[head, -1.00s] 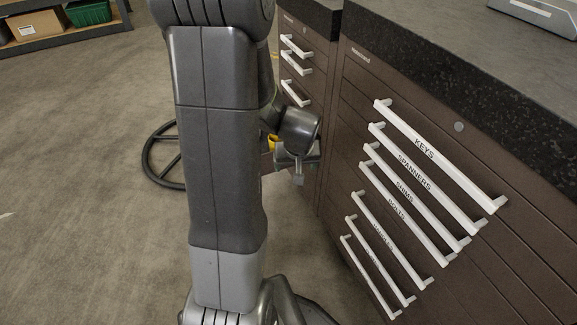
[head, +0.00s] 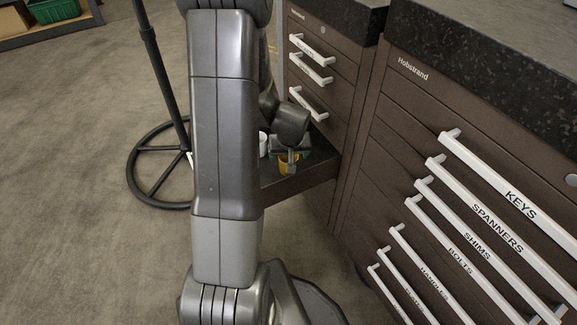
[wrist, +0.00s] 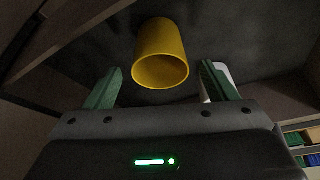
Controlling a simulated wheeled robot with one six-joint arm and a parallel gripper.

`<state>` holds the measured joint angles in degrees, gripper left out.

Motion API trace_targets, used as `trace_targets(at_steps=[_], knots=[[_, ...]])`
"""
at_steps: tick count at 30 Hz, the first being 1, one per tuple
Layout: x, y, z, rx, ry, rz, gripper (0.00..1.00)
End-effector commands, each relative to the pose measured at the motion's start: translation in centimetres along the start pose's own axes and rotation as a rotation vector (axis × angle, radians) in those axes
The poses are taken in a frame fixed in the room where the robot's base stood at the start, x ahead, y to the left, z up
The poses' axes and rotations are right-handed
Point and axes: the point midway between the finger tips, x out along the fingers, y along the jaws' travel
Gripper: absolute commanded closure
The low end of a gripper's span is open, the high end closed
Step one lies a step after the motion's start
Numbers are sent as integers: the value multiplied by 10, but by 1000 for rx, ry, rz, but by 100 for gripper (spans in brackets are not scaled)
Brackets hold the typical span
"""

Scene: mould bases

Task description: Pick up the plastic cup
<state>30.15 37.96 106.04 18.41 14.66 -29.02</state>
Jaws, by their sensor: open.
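The plastic cup is yellow. In the wrist view the yellow cup (wrist: 161,47) shows between and beyond the fingers, its open rim facing the camera. In the head view only a small part of the cup (head: 284,158) shows, behind my gripper (head: 291,160), over a dark surface (head: 318,163). In the wrist view my gripper (wrist: 163,82) has its two green fingers apart, one on each side of the cup. Nothing is held. Whether a finger touches the cup cannot be told.
A white item (head: 263,143) is partly hidden behind my arm, and a white thing (wrist: 224,75) shows behind the right finger. Brown drawer cabinets (head: 400,150) with white handles stand close on the right. A black ring-based stand (head: 150,190) is at left.

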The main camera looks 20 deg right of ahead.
Motion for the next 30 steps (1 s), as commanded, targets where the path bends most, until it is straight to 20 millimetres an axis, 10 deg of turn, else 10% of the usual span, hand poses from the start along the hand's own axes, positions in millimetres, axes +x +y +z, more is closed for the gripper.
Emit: trace_targets(at_steps=[17,25,30], knots=[[49,0,0,0,1,0,21],[49,0,0,0,0,0,68],[49,0,0,0,0,0,69]])
